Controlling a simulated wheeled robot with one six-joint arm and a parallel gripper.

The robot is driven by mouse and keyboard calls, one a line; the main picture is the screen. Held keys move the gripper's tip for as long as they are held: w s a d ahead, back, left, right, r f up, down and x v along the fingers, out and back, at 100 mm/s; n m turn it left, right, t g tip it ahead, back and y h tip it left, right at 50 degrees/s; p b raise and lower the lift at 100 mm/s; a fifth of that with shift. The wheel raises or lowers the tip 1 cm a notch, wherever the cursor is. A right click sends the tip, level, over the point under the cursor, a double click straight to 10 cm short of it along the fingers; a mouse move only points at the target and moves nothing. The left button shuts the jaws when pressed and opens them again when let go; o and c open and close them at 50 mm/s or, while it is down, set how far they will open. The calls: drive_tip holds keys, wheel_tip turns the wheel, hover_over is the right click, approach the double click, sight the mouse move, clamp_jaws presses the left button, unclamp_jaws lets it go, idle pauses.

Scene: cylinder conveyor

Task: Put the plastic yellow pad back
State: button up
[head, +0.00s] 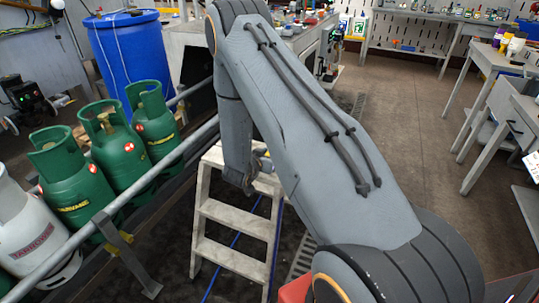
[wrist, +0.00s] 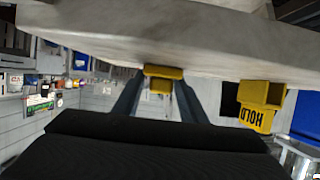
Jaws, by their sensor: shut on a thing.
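A small yellow pad (wrist: 164,73) shows at the upper middle of the wrist view, between the two fingers of my gripper (wrist: 160,88). The gripper is shut on it. The pad lies close against the edge of a pale, worn slab (wrist: 90,32) that fills the top of this view; whether they touch I cannot tell. In the head view, the end of my arm hangs by the top of a pale stepladder (head: 241,214). My arm hides most of the gripper there, and the pad is not visible.
A yellow block marked HOLD (wrist: 258,118) sits right of the pad below the slab. Green gas cylinders (head: 113,143) and a grey-white one (head: 30,235) stand behind a metal rail (head: 150,183) at left. A blue barrel (head: 128,50) is behind. The floor (head: 420,120) at right is open.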

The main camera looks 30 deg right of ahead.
drive_tip(key=o, duration=1)
